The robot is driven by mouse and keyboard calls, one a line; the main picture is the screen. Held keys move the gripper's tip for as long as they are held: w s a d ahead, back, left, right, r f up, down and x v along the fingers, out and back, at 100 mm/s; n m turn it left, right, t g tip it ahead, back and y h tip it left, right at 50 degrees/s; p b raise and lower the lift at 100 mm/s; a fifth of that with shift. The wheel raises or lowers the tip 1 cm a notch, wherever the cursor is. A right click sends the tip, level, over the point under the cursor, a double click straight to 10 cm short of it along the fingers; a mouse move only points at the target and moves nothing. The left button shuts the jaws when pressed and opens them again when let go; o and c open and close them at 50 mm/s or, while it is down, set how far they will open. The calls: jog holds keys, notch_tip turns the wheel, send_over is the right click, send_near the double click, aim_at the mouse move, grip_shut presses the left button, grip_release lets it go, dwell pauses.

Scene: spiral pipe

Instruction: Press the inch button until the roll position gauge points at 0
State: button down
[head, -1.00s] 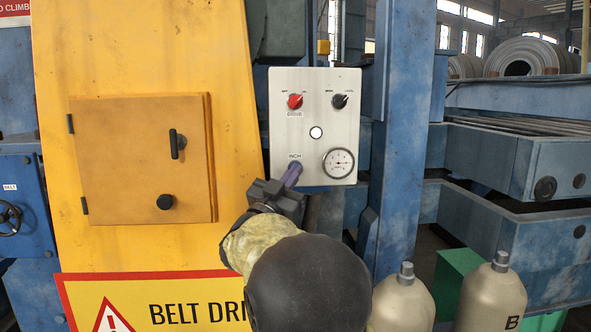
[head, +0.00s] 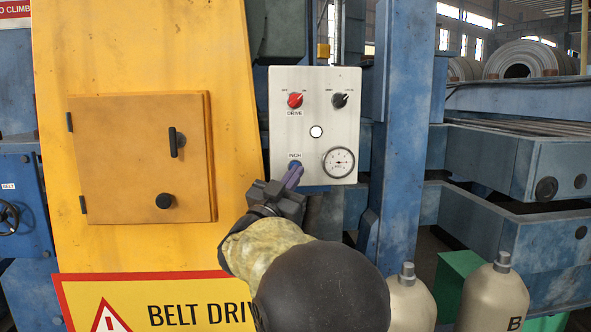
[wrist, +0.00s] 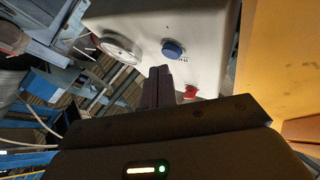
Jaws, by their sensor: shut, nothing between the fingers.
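The white control panel (head: 316,105) hangs right of the yellow housing. The blue inch button (head: 294,166) is at its lower left, partly covered by my fingers; it shows clear in the wrist view (wrist: 172,49). The roll position gauge (head: 339,163) is right of the button, and its needle is too small to read; in the wrist view the gauge (wrist: 121,48) is seen steeply tilted. My gripper (head: 296,171) is shut and empty, its fingertips just below and beside the button; in the wrist view the fingers (wrist: 160,72) look apart from it.
A red drive switch (head: 295,100), a black selector switch (head: 340,100) and a white round light (head: 316,132) sit higher on the panel. A yellow door (head: 140,158) with handles is to the left. A blue post (head: 405,120) stands at the right, with beige cylinders (head: 495,295) below.

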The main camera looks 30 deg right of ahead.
jog(key=s, duration=0.1)
jog(key=s+a+b, duration=0.1)
jog(key=s, duration=0.1)
jog(key=s+b, duration=0.1)
jog(key=shift+s+a, duration=0.35)
jog(key=shift+a, duration=0.05)
dwell(2.6)
